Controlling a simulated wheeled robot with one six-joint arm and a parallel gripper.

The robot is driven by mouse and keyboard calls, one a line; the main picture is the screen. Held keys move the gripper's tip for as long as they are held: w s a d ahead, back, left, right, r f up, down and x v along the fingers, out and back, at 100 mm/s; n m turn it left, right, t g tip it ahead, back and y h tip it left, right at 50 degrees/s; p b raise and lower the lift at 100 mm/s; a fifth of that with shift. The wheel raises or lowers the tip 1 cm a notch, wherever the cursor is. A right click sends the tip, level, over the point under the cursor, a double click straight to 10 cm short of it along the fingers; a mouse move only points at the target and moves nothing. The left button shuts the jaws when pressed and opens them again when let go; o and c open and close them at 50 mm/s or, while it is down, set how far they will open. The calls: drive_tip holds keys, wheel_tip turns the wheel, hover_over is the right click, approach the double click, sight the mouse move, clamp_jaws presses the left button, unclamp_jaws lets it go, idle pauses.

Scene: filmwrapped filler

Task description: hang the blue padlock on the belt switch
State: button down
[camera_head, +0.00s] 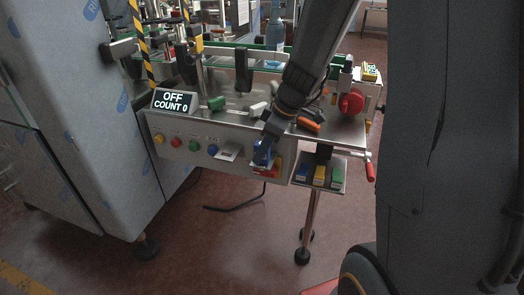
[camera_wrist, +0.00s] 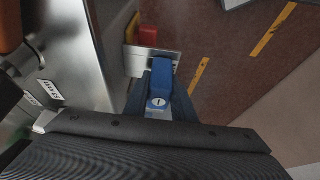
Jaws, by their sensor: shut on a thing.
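My gripper (camera_head: 264,153) is at the front face of the machine's control panel, pointing down. It is shut on the blue padlock (camera_head: 261,160), which also shows between the fingers in the wrist view (camera_wrist: 161,76), keyhole end nearest the camera. The belt switch, with red (camera_head: 276,163) and yellow parts, is right behind and beside the padlock. In the wrist view the red handle (camera_wrist: 148,35) lies just beyond the padlock, with a bare metal plate (camera_wrist: 140,60) between them. The shackle is hidden, so I cannot tell whether it touches or passes through the switch.
A tray (camera_head: 321,187) with blue, yellow and green blocks hangs right of the switch. Coloured buttons (camera_head: 194,146) line the panel to the left. A display (camera_head: 174,101) reads OFF, COUNT 0. A red round knob (camera_head: 351,103) is at the right end. The floor in front is clear.

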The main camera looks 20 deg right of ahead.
drive_tip(key=c, duration=1.4)
unclamp_jaws()
drive_tip(key=shift+f, duration=0.1)
